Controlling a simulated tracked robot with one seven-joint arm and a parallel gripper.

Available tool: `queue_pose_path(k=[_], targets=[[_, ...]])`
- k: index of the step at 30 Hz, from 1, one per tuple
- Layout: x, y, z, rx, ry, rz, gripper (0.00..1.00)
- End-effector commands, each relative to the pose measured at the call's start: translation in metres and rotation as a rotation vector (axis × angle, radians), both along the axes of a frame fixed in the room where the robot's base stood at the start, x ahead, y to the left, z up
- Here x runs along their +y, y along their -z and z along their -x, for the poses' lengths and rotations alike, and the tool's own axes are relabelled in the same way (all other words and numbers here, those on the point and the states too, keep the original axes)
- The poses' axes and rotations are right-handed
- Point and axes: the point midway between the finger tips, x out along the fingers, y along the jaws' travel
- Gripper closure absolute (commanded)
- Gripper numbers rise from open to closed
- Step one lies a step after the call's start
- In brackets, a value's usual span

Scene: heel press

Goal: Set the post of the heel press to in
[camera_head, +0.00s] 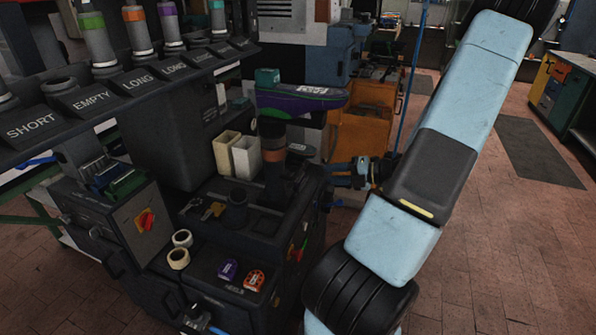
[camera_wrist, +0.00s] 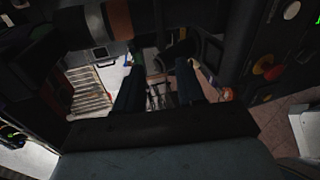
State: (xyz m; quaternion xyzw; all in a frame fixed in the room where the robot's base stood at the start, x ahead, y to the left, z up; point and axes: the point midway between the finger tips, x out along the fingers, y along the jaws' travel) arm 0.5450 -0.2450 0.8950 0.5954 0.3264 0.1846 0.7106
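The heel press is a dark machine (camera_head: 205,250) left of my arm in the head view. Its post (camera_head: 273,145) is dark with an orange-brown band and stands upright, with a purple and green shoe form (camera_head: 300,100) on top. The banded post also shows at the top of the wrist view (camera_wrist: 118,18). My gripper (camera_head: 328,180) is at the press's right side, close to the post. In the wrist view its two dark fingers (camera_wrist: 160,75) are apart with a gap between them. A dark cylindrical part (camera_wrist: 178,50) is just beyond the fingertips; contact cannot be told.
A rack of labelled posts (camera_head: 130,80) stands at the upper left. Floor at right is open.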

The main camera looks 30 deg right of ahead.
Motion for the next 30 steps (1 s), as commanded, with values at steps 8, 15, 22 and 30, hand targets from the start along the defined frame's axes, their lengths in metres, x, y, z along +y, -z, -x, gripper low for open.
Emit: queue_pose_path(k=[8, 15, 22, 30], targets=[[-0.016, 0.009, 0.001, 0.024, 0.086, -0.085, 0.61], [0.003, 0.016, -0.024, 0.023, 0.090, -0.083, 0.61], [0.027, 0.025, -0.055, 0.023, 0.092, -0.083, 0.61], [0.050, 0.033, -0.086, 0.023, 0.091, -0.082, 0.61]])
